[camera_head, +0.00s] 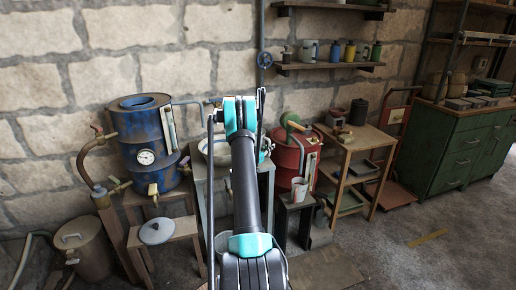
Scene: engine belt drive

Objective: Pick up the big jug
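My arm reaches forward from the bottom centre of the head view, and my gripper (237,112), with teal parts, is at its far end. It is seen from behind, so its fingertips and anything between them are hidden. A pale jug-like vessel (299,189) stands on a small dark stool to the right of my arm. A grey jug-like vessel with a handle (309,50) stands on the wall shelf, up and right of my gripper. I cannot tell which of these is the big jug. My gripper looks apart from both.
A blue drum with a gauge (146,150) stands at left, and a red drum (291,157) is right of my arm. A table (262,169) with a pale basin (217,150) is behind my arm. A wooden stand (361,157) and green cabinet (463,150) stand right. Floor at lower right is mostly clear.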

